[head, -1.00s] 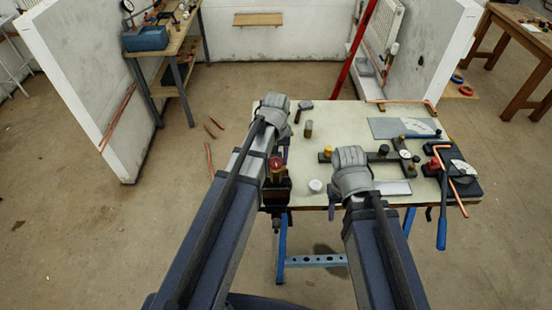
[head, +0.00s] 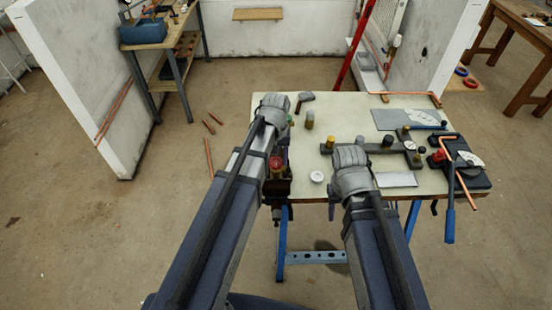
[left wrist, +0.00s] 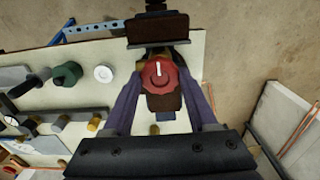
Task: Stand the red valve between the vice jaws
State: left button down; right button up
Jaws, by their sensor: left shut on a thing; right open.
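The red valve (head: 276,163) has a round red cap and a brass-coloured body. It stands about upright over the dark vice (head: 278,188) at the table's near left edge. My left gripper (left wrist: 160,72) is shut on it, one finger on each side. In the left wrist view the red valve (left wrist: 160,76) shows between the vice's dark brown front block (left wrist: 157,28) and a dark part behind. The valve's lower end is hidden, so I cannot tell how deep it sits. My right gripper (head: 338,205) is open over the table's near edge, its fingers partly hidden.
A white disc (head: 317,177) lies on the table (head: 345,115) between my arms. A brass-coloured cylinder (head: 310,120) and a hammer-like tool (head: 304,98) stand further back. A dark fixture (head: 388,147), a grey plate (head: 398,119) and a bender with copper pipe (head: 462,165) fill the right side.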

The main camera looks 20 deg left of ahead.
pick_arm(q)
jog(key=shift+c, duration=0.6)
grip_release()
jog(key=shift+r, duration=0.1)
notch_tip(320, 180, up, 8)
jog(key=p, duration=0.8)
jog(key=s+d+f+b, duration=0.1)
jog(key=f+b, duration=0.1)
jog(key=s+d+f+m+b, duration=0.1)
jog(key=s+f+b, duration=0.1)
jog(key=s+d+f+m+b, duration=0.1)
jog(key=d+f+b, duration=0.1)
jog(key=shift+s+d+f, duration=0.1)
jog(key=shift+s+f, duration=0.2)
jog(key=shift+s, duration=0.05)
jog(key=s+d+f+m+y+b, duration=0.1)
jog(key=s+d+f+m+b, duration=0.4)
jog(key=s+f+b, duration=0.3)
jog(key=shift+s+d+f+b, duration=0.3)
jog(key=shift+s+d+b, duration=0.3)
jog(key=shift+s, duration=0.25)
